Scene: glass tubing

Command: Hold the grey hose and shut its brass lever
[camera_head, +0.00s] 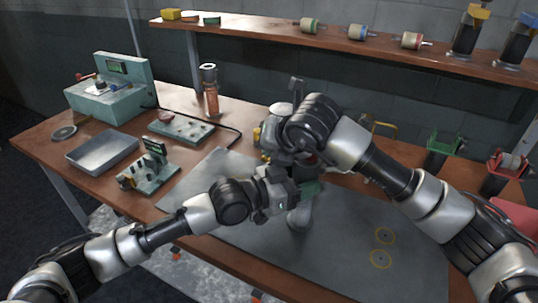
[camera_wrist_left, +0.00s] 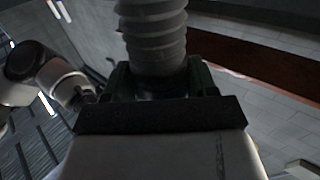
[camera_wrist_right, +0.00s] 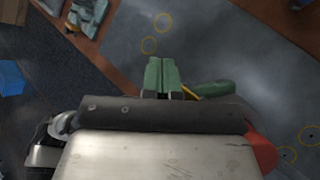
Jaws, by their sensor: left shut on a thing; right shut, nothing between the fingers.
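The grey hose (camera_head: 299,217) shows as a pale upright piece below my left gripper (camera_head: 306,190) in the head view. In the left wrist view the ribbed grey hose (camera_wrist_left: 155,40) stands between the green fingers, which are shut on it. My right gripper (camera_wrist_right: 162,76) has its green fingers together with nothing between them, above the mat. A green rounded piece with a yellowish edge (camera_wrist_right: 208,88) lies close to the right of these fingers; I cannot tell whether it is part of the brass lever. My right wrist hides much of this area in the head view.
The grey mat (camera_head: 340,245) has two yellow rings at its right. A metal tray (camera_head: 102,150), a teal machine (camera_head: 110,92) and teal fixtures (camera_head: 150,170) stand at the left. Green (camera_head: 447,143) and red (camera_head: 505,170) stands are at the right. A shelf (camera_head: 350,45) runs along the back.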

